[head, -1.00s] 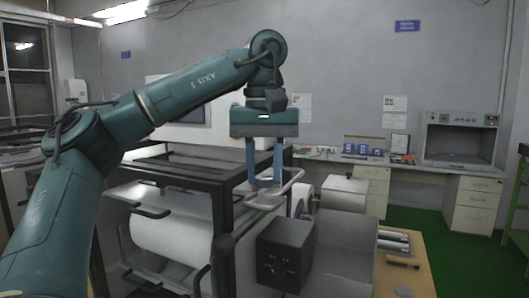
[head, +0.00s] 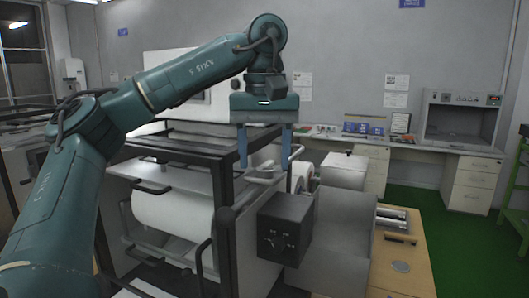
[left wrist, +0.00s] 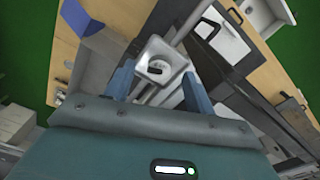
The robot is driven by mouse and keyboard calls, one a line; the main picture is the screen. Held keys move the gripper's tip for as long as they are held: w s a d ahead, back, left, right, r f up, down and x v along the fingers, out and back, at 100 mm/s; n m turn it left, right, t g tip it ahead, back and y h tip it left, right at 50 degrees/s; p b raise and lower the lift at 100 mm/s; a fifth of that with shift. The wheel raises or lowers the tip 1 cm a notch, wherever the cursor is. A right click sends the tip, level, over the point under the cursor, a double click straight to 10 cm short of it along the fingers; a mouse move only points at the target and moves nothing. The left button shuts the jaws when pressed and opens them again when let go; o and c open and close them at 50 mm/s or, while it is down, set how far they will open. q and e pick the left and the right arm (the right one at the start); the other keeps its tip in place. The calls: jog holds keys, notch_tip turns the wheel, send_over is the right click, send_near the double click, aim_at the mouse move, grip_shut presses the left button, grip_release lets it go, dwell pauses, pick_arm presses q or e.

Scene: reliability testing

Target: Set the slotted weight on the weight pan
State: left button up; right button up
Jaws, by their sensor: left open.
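My left gripper (head: 265,164) is open, pointing down, with its two blue fingers spread apart just above the weight pan (head: 262,181). In the left wrist view the pan (left wrist: 179,57) is a pale, square-looking plate between the fingertips. A round, light grey disc with a dark slot, which looks like the slotted weight (left wrist: 160,66), lies on it. The fingers of the gripper (left wrist: 157,76) stand on either side and do not appear to touch the disc. In the head view the disc is too small to tell apart from the pan. My right gripper is not in view.
A dark-framed machine with a white roll (head: 172,217) stands left of the pan. A black box with a knob (head: 284,229) is just in front of it.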

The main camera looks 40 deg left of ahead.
pick_arm(q)
jog(key=shift+r, duration=0.1)
notch_tip(320, 180, up, 13)
dwell(0.7)
dwell(0.7)
